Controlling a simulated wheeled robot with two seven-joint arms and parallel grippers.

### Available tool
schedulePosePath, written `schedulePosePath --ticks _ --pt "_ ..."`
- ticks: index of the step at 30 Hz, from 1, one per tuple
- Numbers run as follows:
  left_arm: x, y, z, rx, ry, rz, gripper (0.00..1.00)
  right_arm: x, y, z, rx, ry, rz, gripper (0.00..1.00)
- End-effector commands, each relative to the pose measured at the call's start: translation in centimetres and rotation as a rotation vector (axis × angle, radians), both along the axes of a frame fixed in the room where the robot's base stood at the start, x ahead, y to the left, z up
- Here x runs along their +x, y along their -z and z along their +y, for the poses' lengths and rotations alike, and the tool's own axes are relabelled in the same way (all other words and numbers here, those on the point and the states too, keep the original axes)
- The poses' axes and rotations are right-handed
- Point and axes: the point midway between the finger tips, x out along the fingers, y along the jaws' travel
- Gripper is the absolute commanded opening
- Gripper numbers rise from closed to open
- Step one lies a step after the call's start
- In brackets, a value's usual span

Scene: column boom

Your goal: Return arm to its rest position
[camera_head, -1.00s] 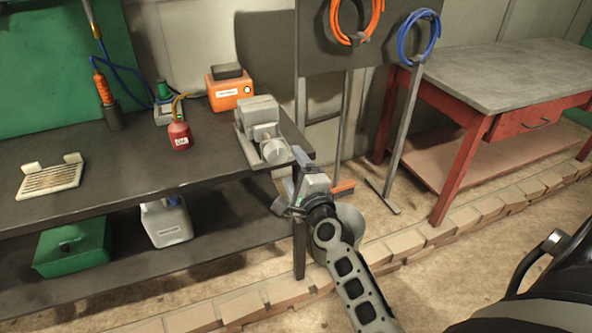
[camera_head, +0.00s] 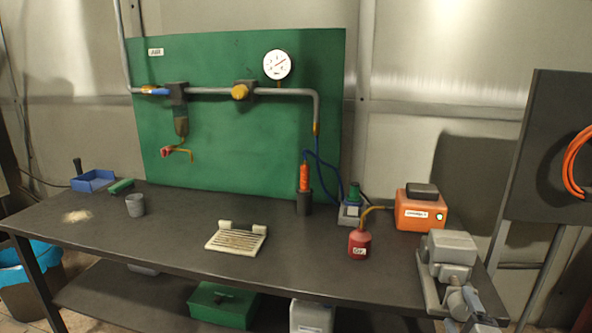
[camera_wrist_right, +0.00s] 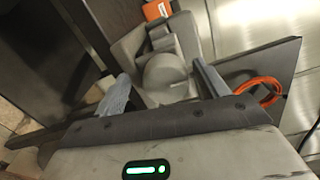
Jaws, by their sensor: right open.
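My right gripper (camera_head: 472,306) shows only in part at the bottom right of the head view, in front of the grey vise (camera_head: 449,256) on the bench's right end. In the right wrist view the gripper's two fingers (camera_wrist_right: 163,84) are apart, with nothing held between them. The vise (camera_wrist_right: 160,50) fills the space beyond them; I cannot tell the exact gap. The rest of my right arm is out of the head view. My left gripper is in neither view.
The dark workbench (camera_head: 180,228) carries a slatted pad (camera_head: 236,239), a red oil can (camera_head: 359,244), an orange box (camera_head: 420,212) and a grey cup (camera_head: 135,206). A dark panel (camera_head: 555,140) with an orange coil stands at the right. A green box (camera_head: 222,304) sits on the lower shelf.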

Motion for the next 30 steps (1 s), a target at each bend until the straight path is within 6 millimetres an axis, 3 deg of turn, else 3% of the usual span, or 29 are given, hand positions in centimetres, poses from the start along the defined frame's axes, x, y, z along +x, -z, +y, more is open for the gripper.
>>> schedulePosePath --ticks 5,8,11,15,21,29,30 --pt "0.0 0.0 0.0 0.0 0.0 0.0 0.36 -3.7 1.7 6.6 -0.404 -0.309 0.212 0.73" --pt "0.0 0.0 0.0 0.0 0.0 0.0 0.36 -8.6 4.0 10.9 -0.737 -0.569 0.394 0.73" --pt "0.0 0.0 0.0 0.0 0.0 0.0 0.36 -13.2 5.6 13.0 -0.975 -0.762 0.532 0.73" --pt "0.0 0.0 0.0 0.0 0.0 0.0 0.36 -18.5 6.8 13.9 -1.197 -0.954 0.673 0.73" --pt "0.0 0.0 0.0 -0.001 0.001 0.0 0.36 -24.5 6.9 13.8 -1.4 -1.154 0.824 0.73" --pt "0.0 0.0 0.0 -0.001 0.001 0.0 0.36 -30.5 6.0 12.8 -1.554 -1.35 0.974 0.73" --pt "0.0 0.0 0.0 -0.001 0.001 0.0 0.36 -29.9 6.6 12.9 -1.56 -1.337 0.959 0.73"
